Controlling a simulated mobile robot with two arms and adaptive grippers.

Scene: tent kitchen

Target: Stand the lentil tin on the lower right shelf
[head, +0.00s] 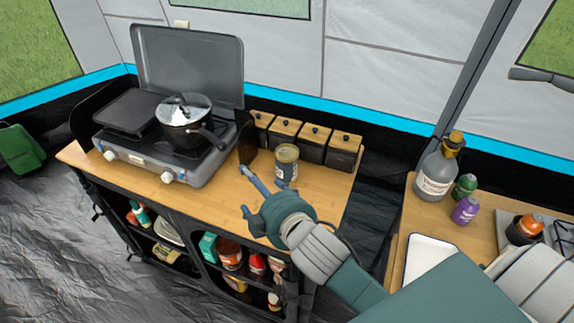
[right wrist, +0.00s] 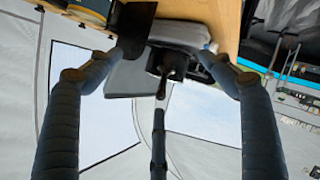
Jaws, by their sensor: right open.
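The lentil tin (head: 287,161), a short can with a metallic lid and dark label, stands upright on the wooden top of the kitchen stand, in front of the wooden-lidded canisters. Part of it seems to show at the top left of the right wrist view (right wrist: 92,10). My right gripper (head: 247,190) is open and empty, just left of and nearer than the tin. Its spread fingers show in the right wrist view (right wrist: 172,58), with no tin between them. The lower right shelf (head: 262,298) is under the stand top, partly hidden by items. My left gripper is not seen.
A stove (head: 160,150) with a lidded pot (head: 187,120) fills the left of the stand. A dark upright panel (head: 246,138) stands beside it. Several canisters (head: 312,143) line the back. Jars and bottles crowd the shelves below. A second table (head: 475,238) with bottles is at right.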

